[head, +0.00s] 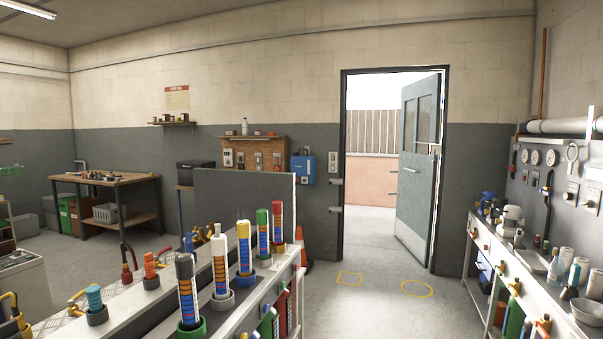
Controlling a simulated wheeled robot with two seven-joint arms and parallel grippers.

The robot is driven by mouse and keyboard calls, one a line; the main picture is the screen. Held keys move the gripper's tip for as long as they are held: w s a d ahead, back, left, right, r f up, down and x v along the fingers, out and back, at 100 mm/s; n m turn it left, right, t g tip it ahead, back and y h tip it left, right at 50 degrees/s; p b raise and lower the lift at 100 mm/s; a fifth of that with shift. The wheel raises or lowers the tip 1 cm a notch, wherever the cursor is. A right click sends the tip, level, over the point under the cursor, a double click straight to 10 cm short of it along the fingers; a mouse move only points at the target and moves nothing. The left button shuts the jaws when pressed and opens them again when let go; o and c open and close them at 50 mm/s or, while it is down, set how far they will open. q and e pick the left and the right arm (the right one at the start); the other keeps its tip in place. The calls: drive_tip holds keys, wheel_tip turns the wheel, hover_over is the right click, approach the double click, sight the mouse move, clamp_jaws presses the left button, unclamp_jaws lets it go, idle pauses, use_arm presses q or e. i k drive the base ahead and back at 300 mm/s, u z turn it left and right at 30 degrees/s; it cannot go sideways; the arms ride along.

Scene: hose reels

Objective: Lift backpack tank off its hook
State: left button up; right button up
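I cannot make out a backpack tank hanging on a hook in the head view. A blue box-like unit (302,168) hangs on the far wall left of the doorway, but it does not clearly look like a tank with straps. Neither of my grippers is in view.
A bench (250,300) with several coloured upright cylinders fills the near foreground. A white counter (482,240) with bottles and pumps runs along the right wall. An orange cone (301,247) stands beyond the bench. The floor (370,285) toward the open door (416,165) is clear.

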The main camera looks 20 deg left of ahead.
sight(303, 167)
drive_tip(key=z, duration=0.1)
drive_tip(key=i, duration=0.9)
drive_tip(key=z, duration=0.3)
drive_tip(key=i, duration=4.7)
drive_tip(key=u, duration=0.45)
drive_tip(key=i, duration=2.3)
drive_tip(key=u, duration=1.1)
drive_tip(key=i, duration=1.85)
drive_tip(key=u, duration=0.45)
